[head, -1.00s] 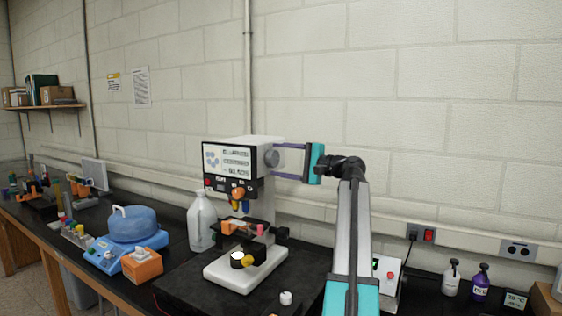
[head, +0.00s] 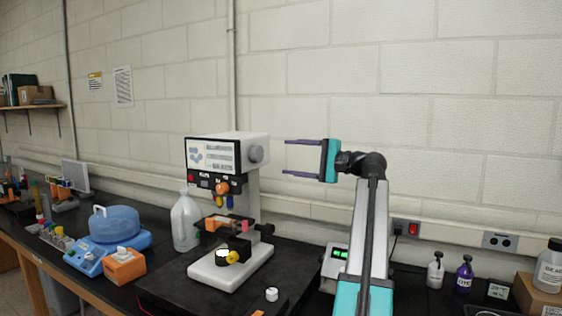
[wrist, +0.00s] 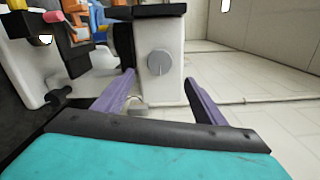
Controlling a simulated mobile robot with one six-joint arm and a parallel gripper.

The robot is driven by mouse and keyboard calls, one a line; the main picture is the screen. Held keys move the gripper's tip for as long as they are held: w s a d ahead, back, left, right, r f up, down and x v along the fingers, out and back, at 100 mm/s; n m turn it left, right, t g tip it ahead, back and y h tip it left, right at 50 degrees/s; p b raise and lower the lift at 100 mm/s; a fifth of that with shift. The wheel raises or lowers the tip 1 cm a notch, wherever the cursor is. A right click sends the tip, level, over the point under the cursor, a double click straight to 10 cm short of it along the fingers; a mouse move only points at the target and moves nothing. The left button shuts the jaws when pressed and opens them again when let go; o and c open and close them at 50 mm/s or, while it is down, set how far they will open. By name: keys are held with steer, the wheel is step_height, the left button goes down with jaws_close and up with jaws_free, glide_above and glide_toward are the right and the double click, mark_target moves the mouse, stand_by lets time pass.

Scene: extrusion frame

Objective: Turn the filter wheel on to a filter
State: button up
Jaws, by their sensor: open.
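The microscope (head: 235,185) stands on the black bench with a screen on its head. A round grey knob (head: 257,154), which looks like the filter wheel, is on the right side of the head. In the wrist view the knob lies ahead, between and beyond the two purple fingers.
A translucent bottle (head: 186,224) stands left of the microscope, with a blue device (head: 115,226) and an orange box (head: 124,266) further left. A small white cap (head: 272,294) lies in front. A white box with a green display (head: 336,260) stands beside my arm.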

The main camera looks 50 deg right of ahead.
steer(key=shift+b+v, duration=0.3)
steer(key=shift+v, duration=1.45)
